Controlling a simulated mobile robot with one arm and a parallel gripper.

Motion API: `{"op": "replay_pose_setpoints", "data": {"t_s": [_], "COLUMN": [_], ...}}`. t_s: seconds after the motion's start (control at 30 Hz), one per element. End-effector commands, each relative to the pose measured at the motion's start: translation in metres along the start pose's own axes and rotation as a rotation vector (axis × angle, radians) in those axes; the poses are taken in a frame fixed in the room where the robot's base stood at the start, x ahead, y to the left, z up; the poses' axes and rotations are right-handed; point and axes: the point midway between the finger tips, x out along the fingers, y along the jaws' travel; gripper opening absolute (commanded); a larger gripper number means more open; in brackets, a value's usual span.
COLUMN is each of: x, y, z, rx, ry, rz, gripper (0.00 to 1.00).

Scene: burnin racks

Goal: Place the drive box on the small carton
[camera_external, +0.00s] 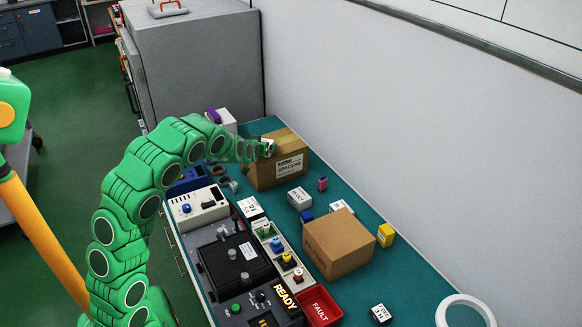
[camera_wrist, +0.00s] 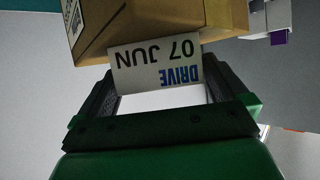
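The drive box (camera_wrist: 158,62) is white with a label reading "DRIVE 07 JUN", upside down in the wrist view. My gripper (camera_wrist: 158,85) has a finger on each side of it and is shut on it. In the external view my gripper (camera_external: 266,149) is at the left top edge of a taped brown carton (camera_external: 277,172) labelled "SPACERS". This carton (camera_wrist: 140,18) also fills the top of the wrist view, directly beyond the drive box. I cannot tell whether the drive box touches it. Another, plainer brown carton (camera_external: 338,246) stands nearer on the bench.
The teal bench (camera_external: 375,290) runs along a white wall. Small white, blue, pink and yellow boxes (camera_external: 385,235) lie between and around the cartons. Instruments (camera_external: 195,207), a black test fixture (camera_external: 235,262) and a red FAULT tray (camera_external: 320,308) line the left side. A grey cabinet (camera_external: 195,65) stands behind.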

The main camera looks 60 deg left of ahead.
Motion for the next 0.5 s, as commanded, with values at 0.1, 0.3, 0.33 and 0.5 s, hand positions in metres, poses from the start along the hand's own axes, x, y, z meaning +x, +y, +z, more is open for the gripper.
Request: {"op": "replay_pose_setpoints", "data": {"t_s": [0.1, 0.3, 0.33, 0.5], "x": [0.000, -0.003, -0.004, -0.015], "y": [0.000, 0.000, 0.000, 0.000], "z": [0.000, -0.003, -0.003, -0.002], "rx": [0.000, 0.000, 0.000, 0.000], "ry": [0.000, 0.001, 0.000, -0.001], "rz": [0.000, 0.000, 0.000, 0.000], "gripper": [1.00, 1.00, 1.00, 1.00]}}
